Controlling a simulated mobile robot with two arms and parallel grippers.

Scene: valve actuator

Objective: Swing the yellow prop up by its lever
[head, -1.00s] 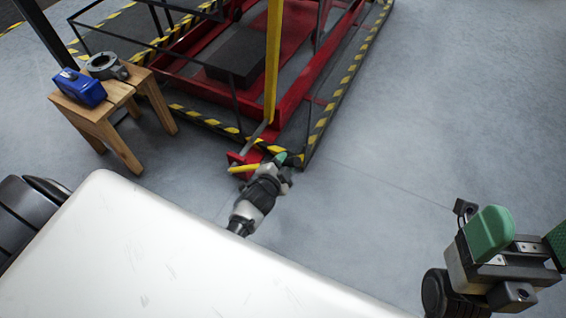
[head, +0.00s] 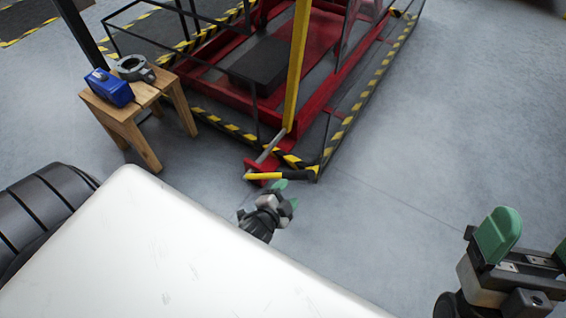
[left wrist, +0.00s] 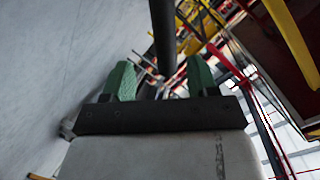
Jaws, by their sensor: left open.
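The yellow prop (head: 296,65) is a long upright bar at the front of the red frame. Its lever (head: 262,176) sticks out low at the frame's near corner, yellow with a black grip (head: 299,176) at its right end. My left gripper (head: 286,194) is open just below and in front of the lever, with nothing held. In the left wrist view, a dark bar (left wrist: 162,35), apparently the lever's grip, stands ahead of the gap between the green fingers (left wrist: 161,70). My right gripper (head: 530,245) is open and empty at the right edge, far from the lever.
A wooden stool (head: 152,157) at left bears a blue box (head: 110,88) and a grey ring-shaped part (head: 133,68). The red frame (head: 336,72) has black-and-yellow striped edging around its base. Grey floor to the right is clear.

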